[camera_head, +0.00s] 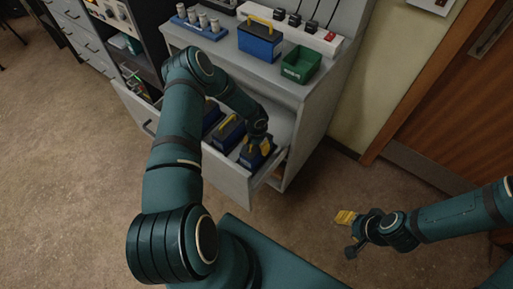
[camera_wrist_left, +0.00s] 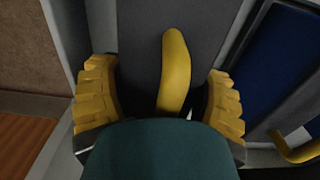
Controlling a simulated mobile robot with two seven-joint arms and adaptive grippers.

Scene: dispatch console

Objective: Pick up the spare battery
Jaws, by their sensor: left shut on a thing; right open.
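A spare battery (camera_head: 249,160), dark blue and black with a yellow handle, stands at the near right end of the open drawer (camera_head: 236,181). My left gripper (camera_head: 262,145) is down over it and hides part of its top. In the left wrist view the battery's dark grey top and yellow handle (camera_wrist_left: 176,70) lie between the two yellow fingers of the left gripper (camera_wrist_left: 160,100), which is shut on the battery. The exact contact is hidden by the wrist. My right gripper (camera_head: 345,218) is open and empty, above the floor at the right.
Other blue batteries with yellow handles, one of them here (camera_head: 229,132), stand in the drawer beside the held one. On the counter above are another blue battery (camera_head: 260,43), a green bin (camera_head: 301,64), a power strip (camera_head: 310,37) and a blue rack (camera_head: 201,27). Drawer walls are close around.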

